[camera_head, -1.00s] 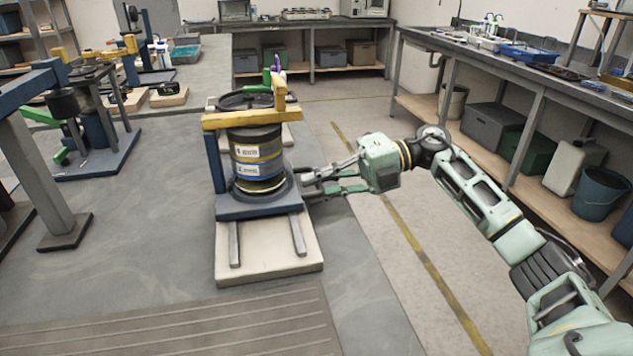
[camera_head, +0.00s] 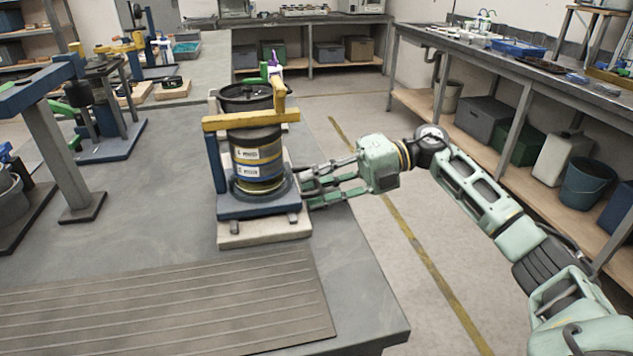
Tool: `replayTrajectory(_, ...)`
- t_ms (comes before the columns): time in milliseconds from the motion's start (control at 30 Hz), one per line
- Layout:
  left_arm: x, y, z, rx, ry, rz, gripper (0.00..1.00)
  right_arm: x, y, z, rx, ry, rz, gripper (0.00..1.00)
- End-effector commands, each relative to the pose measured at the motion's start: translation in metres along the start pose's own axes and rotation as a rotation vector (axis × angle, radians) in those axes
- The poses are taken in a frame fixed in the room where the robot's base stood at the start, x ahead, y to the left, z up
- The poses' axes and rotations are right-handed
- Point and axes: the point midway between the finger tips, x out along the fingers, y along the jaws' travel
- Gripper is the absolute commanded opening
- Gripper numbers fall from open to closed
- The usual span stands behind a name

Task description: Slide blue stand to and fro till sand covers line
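The blue stand (camera_head: 258,207) carries a dark round vessel (camera_head: 256,138) with pale labels and yellowish bands, under a yellow crossbar (camera_head: 250,119). It sits on two short rails over a pale base (camera_head: 262,237), near the base's front end. A yellowish layer shows low in the vessel; I cannot tell sand from line at this size. My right gripper (camera_head: 309,187) reaches in from the right, its fingers at the stand's right edge. The fingers look apart, but the tips blend with the stand, so a hold is unclear. My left gripper is out of view.
A ribbed mat (camera_head: 170,305) lies on the table in front of the base. Other blue-and-yellow rigs (camera_head: 100,130) stand at the left. A floor aisle (camera_head: 355,240) and a side bench (camera_head: 520,75) with bins lie to the right.

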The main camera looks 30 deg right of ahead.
Motion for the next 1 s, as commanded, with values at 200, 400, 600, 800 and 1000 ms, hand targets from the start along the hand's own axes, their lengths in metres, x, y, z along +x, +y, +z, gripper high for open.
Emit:
replayTrajectory(200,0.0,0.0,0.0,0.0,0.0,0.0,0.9,-0.001,0.001,0.001,-0.001,-0.004,0.001,0.29)
replayTrajectory(400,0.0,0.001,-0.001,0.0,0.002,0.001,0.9,-0.011,0.001,0.002,0.0,-0.007,0.0,0.29)
replayTrajectory(600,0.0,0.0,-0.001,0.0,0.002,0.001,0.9,-0.05,0.0,0.002,0.001,-0.009,-0.001,0.29)
replayTrajectory(800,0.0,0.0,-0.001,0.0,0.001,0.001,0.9,-0.092,0.0,0.002,0.001,-0.008,0.0,0.29)
replayTrajectory(1000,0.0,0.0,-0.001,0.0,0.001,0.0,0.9,-0.116,0.0,0.001,0.0,-0.004,0.001,0.29)
